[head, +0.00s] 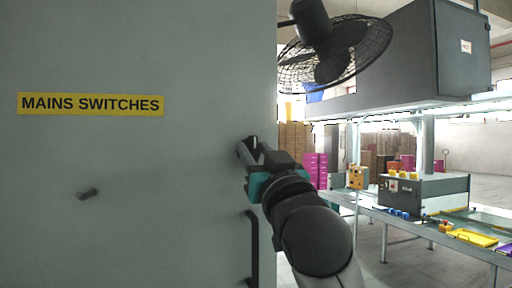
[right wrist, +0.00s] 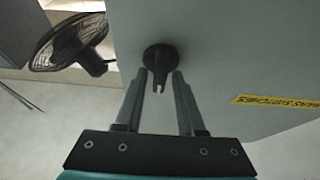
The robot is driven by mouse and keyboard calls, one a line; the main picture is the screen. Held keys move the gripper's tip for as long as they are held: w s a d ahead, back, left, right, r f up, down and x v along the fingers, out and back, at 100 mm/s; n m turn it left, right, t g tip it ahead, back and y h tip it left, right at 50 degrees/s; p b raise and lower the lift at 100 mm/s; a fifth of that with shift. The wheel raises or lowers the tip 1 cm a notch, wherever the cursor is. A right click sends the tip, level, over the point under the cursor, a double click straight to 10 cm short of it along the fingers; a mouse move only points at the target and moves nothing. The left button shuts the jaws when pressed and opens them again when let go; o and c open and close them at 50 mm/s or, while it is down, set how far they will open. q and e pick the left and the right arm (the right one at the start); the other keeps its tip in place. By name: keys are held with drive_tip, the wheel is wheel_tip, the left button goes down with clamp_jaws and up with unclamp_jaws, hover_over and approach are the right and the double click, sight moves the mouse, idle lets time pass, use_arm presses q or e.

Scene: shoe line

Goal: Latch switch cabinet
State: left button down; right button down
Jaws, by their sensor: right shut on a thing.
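The grey cabinet door (head: 150,230) fills the left half of the head view, with a yellow "MAINS SWITCHES" label (head: 90,104). My right gripper (head: 248,150) is at the door's right edge. In the right wrist view, a black latch knob (right wrist: 162,56) with a round base stands on the door, and my right gripper's fingers (right wrist: 158,82) are shut on its narrow part. In the head view the gripper mostly hides this knob. A vertical black handle (head: 253,248) is on the door below the gripper. My left gripper is not in view.
A small dark knob (head: 88,193) sticks out of the door at left. A black fan (head: 335,58) hangs at upper right. A work line (head: 385,216) with a grey machine (head: 425,190) stands at right. Floor shows between the line and the cabinet.

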drive_tip(key=c, duration=0.8)
unclamp_jaws()
drive_tip(key=shift+w, duration=0.1)
drive_tip(key=b+v, duration=1.1)
drive_tip(key=v, duration=0.4)
drive_tip(key=shift+f, duration=0.1)
